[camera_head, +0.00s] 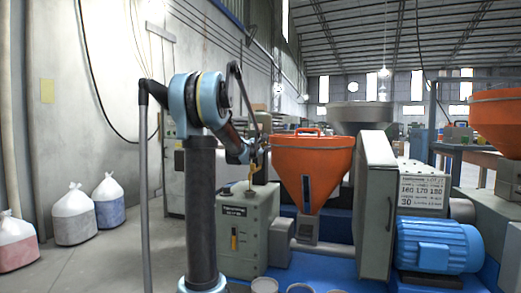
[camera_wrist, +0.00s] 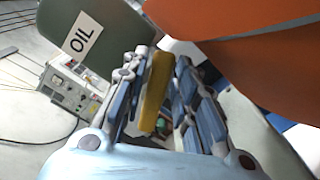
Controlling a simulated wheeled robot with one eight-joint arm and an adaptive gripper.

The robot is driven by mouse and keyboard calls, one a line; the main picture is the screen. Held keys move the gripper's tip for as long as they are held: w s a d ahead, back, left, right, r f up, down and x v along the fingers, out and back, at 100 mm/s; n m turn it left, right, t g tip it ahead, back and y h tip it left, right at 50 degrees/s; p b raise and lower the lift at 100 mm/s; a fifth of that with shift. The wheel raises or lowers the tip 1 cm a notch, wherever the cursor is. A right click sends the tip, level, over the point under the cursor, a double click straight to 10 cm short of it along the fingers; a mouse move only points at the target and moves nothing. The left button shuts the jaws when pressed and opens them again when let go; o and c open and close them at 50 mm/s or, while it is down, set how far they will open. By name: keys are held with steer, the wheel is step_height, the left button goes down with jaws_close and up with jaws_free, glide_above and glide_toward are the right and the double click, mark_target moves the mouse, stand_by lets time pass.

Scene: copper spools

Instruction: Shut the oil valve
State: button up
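The yellow valve handle (camera_wrist: 157,88) is a long bar between the two fingers of my gripper (camera_wrist: 162,58) in the wrist view. The fingers stand on both sides of it, with narrow gaps showing beside the bar, so they look open around it. Behind it is a dark green-grey surface with a white OIL label (camera_wrist: 82,32). In the head view my gripper (camera_head: 257,158) is small and dark, above a grey-green cabinet (camera_head: 262,222). The valve's body is hidden, and the handle is too small there to tell its angle.
An orange hopper (camera_head: 325,165) stands just right of my gripper and its orange side (camera_wrist: 250,60) fills the wrist view's upper right. A large panel (camera_head: 374,205) and a blue motor (camera_head: 440,243) are further right. Several sacks (camera_head: 74,220) stand at left; floor there is free.

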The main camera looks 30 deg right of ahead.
jaws_close()
steer(key=shift+s+d+f+m, duration=0.1)
steer(key=shift+f+m, duration=0.2)
steer(key=shift+m, duration=0.7)
steer(key=shift+s+a+f+m, duration=0.1)
steer(key=shift+f+m, duration=0.2)
steer(key=shift+m, duration=0.7)
steer(key=shift+s+d+f+m, duration=0.1)
steer(key=shift+f+m, duration=0.2)
steer(key=shift+m, duration=0.7)
jaws_free()
